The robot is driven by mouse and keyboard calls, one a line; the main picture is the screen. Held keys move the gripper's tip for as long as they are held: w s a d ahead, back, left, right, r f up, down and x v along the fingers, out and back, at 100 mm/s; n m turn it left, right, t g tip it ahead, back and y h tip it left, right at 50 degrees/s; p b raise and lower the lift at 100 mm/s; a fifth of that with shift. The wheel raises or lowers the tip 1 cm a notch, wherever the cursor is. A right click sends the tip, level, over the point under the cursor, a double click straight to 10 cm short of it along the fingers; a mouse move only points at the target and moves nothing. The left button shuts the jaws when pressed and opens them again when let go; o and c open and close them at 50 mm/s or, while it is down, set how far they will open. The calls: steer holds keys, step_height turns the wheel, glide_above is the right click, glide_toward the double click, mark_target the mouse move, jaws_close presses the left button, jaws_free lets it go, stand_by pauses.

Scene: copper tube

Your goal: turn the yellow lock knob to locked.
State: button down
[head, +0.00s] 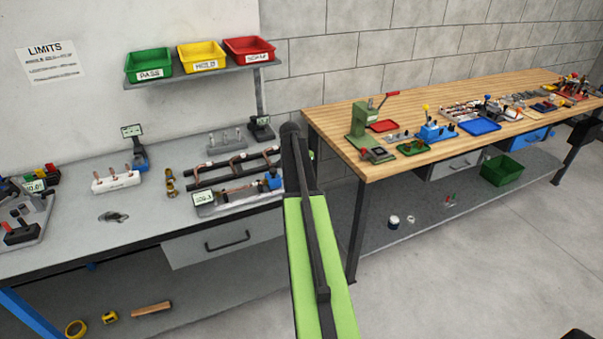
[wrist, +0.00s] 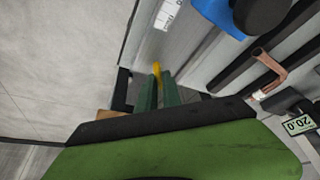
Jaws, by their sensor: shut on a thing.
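The yellow lock knob (wrist: 156,69) shows as a small yellow piece in the wrist view, at the tips of my gripper (wrist: 158,82). The two dark green fingers are shut on it, one on each side. Much of the knob is hidden between the fingers, and I cannot tell which way it is turned. In the head view my green and black arm reaches toward the right end of the grey bench. The knob and my gripper's fingers cannot be made out there.
In the wrist view a copper tube (wrist: 269,66), a blue part (wrist: 220,14) and a display reading 20.0 (wrist: 299,124) lie to the right. In the head view a fixture with copper tubes (head: 238,190) stands left of my arm. A wooden bench (head: 380,170) stands right.

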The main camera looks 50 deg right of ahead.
steer(key=m, duration=0.2)
steer(key=w+m+g, duration=0.1)
steer(key=m, duration=0.1)
steer(key=shift+w+a, duration=0.1)
steer(key=shift+m+g, duration=0.8)
steer(key=shift+m, duration=1.2)
steer(key=c, duration=1.6)
jaws_free()
steer(key=shift+o, duration=0.4)
